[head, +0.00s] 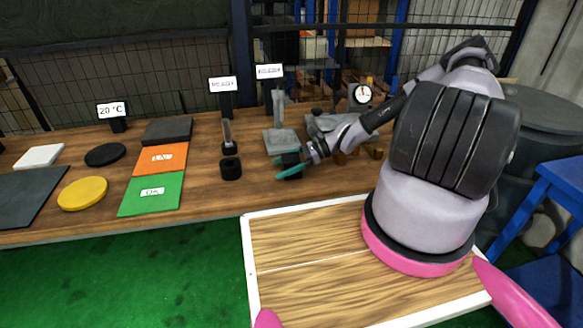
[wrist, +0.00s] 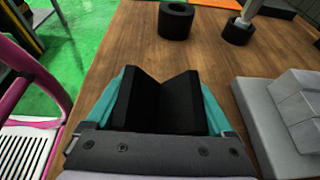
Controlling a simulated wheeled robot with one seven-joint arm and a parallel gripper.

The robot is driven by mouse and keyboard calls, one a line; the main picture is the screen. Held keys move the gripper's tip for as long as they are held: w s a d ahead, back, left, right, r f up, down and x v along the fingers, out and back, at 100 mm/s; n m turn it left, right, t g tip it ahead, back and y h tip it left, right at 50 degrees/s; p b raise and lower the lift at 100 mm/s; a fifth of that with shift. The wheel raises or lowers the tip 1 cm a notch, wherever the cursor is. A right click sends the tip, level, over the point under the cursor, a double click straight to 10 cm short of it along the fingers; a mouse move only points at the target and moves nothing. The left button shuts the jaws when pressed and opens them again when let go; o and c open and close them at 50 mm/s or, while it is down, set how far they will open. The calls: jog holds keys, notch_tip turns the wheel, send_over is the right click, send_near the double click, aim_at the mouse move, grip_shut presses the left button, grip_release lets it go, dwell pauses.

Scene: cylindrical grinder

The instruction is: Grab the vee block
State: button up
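The vee block (wrist: 183,105) is a black block with a V-shaped notch in its top. In the wrist view it sits between the two teal fingers of my gripper (wrist: 163,96), which lie flush against its left and right sides with no visible gap. In the head view my gripper (head: 290,170) is at the front part of the wooden bench, and the block shows as a small dark shape (head: 291,159) between the fingers. The underside of the block is hidden, so I cannot tell whether it touches the bench.
A black ring-shaped holder (head: 231,168) stands left of my gripper on the bench (head: 205,192). A grey stand (head: 281,140) is just behind, and a dial gauge (head: 360,95) stands back right. Green (head: 152,193) and orange (head: 161,158) mats lie further left.

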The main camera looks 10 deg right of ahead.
jog(key=c, duration=1)
jog(key=shift+r, duration=0.1)
grip_shut()
jog(key=shift+r, duration=0.1)
